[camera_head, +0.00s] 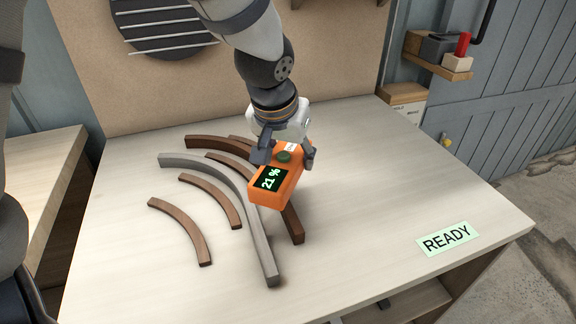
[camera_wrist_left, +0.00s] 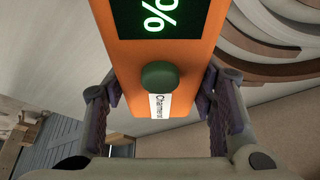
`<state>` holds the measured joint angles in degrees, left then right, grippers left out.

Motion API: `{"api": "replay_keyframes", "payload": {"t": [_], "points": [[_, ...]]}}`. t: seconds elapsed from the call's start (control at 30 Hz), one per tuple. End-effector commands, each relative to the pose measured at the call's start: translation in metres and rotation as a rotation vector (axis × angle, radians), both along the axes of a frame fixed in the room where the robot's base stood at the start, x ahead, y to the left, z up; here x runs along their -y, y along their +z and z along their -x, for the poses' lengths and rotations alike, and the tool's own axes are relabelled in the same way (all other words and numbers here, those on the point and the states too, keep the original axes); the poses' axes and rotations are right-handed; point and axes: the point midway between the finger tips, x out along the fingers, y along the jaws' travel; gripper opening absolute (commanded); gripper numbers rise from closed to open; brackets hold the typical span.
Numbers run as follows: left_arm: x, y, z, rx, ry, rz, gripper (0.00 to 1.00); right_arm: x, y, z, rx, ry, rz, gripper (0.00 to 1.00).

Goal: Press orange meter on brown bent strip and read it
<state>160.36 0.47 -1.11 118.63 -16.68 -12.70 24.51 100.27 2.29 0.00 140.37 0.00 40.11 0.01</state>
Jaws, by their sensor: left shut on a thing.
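My left gripper (camera_head: 286,156) is shut on the orange meter (camera_head: 263,198), with one finger on each side of it. The meter is tilted, and its dark screen reads "21 %" in pale green. A dark green round button (camera_wrist_left: 160,75) shows in the left wrist view, with only the % sign of the screen. The large brown bent strip (camera_head: 205,142) lies on the table, its middle hidden behind the meter and its near end showing (camera_head: 295,229). I cannot tell whether the meter touches this strip. My right gripper is not in view.
A grey bent strip (camera_head: 256,232) lies just left of the meter. Smaller brown bent strips (camera_head: 188,229) lie further left and around it. A "READY" label (camera_head: 447,238) is at the right front of the table (camera_head: 390,170). The table's right half is otherwise clear.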

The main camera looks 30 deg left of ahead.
Motion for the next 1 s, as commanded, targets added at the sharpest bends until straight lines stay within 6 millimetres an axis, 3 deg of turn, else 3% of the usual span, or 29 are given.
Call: {"api": "replay_keyframes", "payload": {"t": [0.27, 1.0], "points": [[0.000, 0.021, -0.001, 0.003, -0.001, 0.000, 0.23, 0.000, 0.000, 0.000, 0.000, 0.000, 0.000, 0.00], [0.000, 0.022, -0.001, 0.003, 0.000, -0.001, 0.23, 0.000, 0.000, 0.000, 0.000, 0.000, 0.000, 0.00]]}}
